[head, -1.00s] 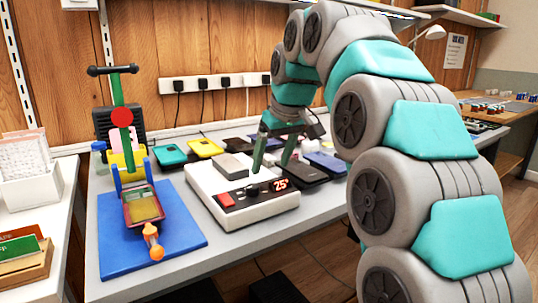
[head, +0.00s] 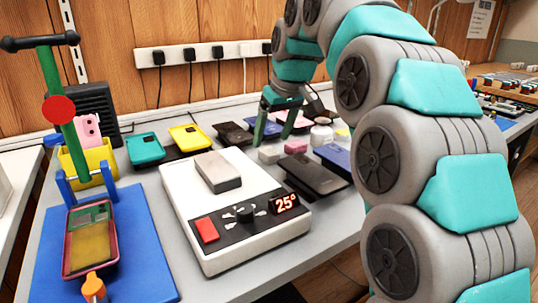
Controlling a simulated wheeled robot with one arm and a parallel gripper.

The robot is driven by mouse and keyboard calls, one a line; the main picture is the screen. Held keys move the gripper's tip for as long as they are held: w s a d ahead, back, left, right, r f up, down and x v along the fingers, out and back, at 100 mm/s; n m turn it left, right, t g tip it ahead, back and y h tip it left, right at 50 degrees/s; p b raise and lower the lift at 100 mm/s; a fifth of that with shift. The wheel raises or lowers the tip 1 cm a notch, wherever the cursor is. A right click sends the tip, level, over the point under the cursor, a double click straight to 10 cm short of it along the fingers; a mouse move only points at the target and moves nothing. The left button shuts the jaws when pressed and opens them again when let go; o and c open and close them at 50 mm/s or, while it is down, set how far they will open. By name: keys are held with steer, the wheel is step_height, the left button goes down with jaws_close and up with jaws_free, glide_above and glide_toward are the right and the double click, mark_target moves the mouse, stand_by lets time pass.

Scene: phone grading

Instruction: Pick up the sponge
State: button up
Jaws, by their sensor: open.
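My gripper (head: 271,140) is open, its two green fingers pointing down over the back of the grey table, behind the white heating plate. Just below and in front of the fingertips lie a small pale pinkish-grey block (head: 269,154) and a small pink block (head: 296,147). A small yellow piece (head: 342,133) shows to the right, beside a white jar (head: 321,133). I cannot tell for sure which of these small pieces is the sponge. Nothing is visibly held between the fingers.
The white heating plate (head: 270,235) carries a grey block (head: 218,171) and reads 25°. A blue mat (head: 140,265) with a press stands at the left.

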mark_target(270, 151)
steer(key=x, duration=0.5)
steer(key=shift+d, duration=0.25)
jaws_close()
stand_by(0.4)
